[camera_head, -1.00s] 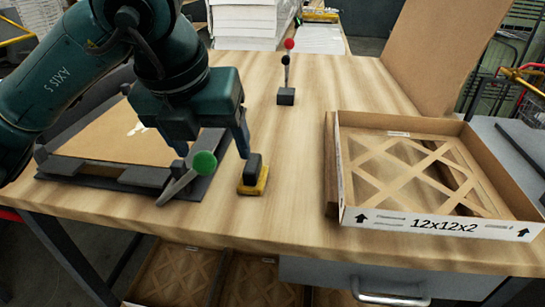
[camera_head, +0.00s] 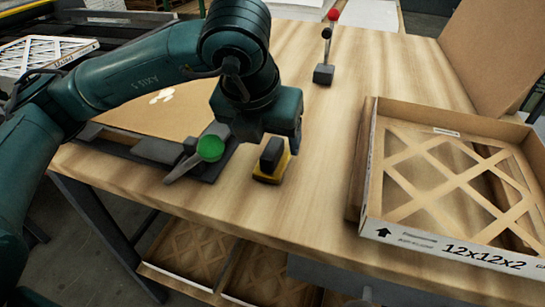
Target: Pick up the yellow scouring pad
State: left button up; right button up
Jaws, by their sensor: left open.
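The yellow scouring pad (camera_head: 268,179) lies on the wooden table, with a black block-like grip (camera_head: 271,154) on top. My left gripper (camera_head: 258,138) is open and points down just above and behind the pad. Its right finger shows behind and to the right of the black grip. Its other finger is mostly hidden near the green knob. I cannot tell whether either finger touches the pad. My right gripper is not in view.
A lever with a green knob (camera_head: 210,148) on a dark fixture (camera_head: 157,150) stands close left of the pad. A 12x12x2 cardboard box (camera_head: 372,180) is to the right. A red-knobbed lever (camera_head: 323,74) stands behind. Table in front of the pad is clear.

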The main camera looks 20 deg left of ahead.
aim_at(271, 149)
pick_arm(q)
jog(key=x, duration=0.5)
jog(key=shift+s+d+p, duration=0.1)
jog(key=shift+p, duration=0.25)
jog(key=shift+c, duration=0.3)
jog(key=c, duration=1)
notch_tip(271, 149, up, 10)
jog(key=shift+c, duration=0.2)
jog(key=o, duration=0.4)
jog(key=shift+c, duration=1.3)
